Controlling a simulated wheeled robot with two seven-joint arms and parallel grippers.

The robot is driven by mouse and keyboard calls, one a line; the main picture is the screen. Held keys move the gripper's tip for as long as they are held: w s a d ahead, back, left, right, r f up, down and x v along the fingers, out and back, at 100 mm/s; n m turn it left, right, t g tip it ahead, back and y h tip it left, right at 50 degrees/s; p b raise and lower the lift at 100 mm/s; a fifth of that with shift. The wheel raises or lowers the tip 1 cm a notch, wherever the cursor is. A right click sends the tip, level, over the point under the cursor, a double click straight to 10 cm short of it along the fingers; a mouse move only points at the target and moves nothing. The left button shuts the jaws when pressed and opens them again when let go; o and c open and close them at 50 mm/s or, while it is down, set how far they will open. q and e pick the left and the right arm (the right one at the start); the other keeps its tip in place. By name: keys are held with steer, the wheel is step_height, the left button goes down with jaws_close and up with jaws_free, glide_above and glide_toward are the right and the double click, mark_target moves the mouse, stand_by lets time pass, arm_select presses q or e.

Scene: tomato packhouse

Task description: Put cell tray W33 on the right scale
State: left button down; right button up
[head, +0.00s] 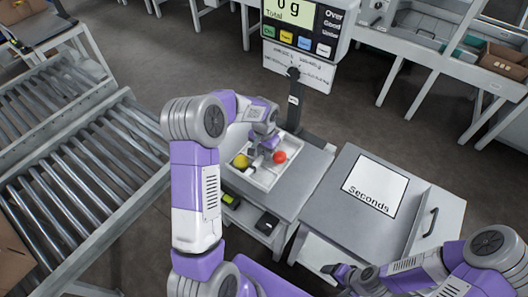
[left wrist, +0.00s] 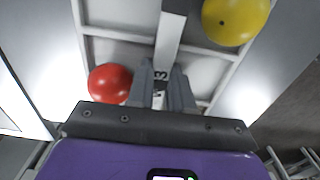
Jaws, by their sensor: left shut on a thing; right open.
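A white cell tray (head: 262,181) with a yellow tomato (head: 241,161) and a red tomato (head: 279,157) in separate cells is over the grey stand below the scale display. My left gripper (head: 264,149) is shut on the tray's middle divider (left wrist: 171,35). In the left wrist view its fingers (left wrist: 161,88) straddle a small label, too partly covered to read surely. Whether the tray touches the surface below is unclear. The scale display (head: 291,28) reads 0 g. My right gripper (head: 340,271) is open and empty at the lower right, away from the tray.
A grey cabinet top (head: 320,202) with a "Seconds" sign (head: 375,187) stands right of the tray. Roller conveyors (head: 75,180) run along the left. Dark items (head: 266,224) sit on the shelf below the tray. Benches line the back right.

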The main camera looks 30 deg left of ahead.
arm_select(q)
steer(key=shift+f, duration=0.15)
steer(key=c, duration=0.9)
jaws_free()
steer(key=shift+c, duration=0.2)
steer(key=c, duration=0.3)
steer(key=shift+r+p, duration=2.8)
steer(key=shift+r, duration=0.7)
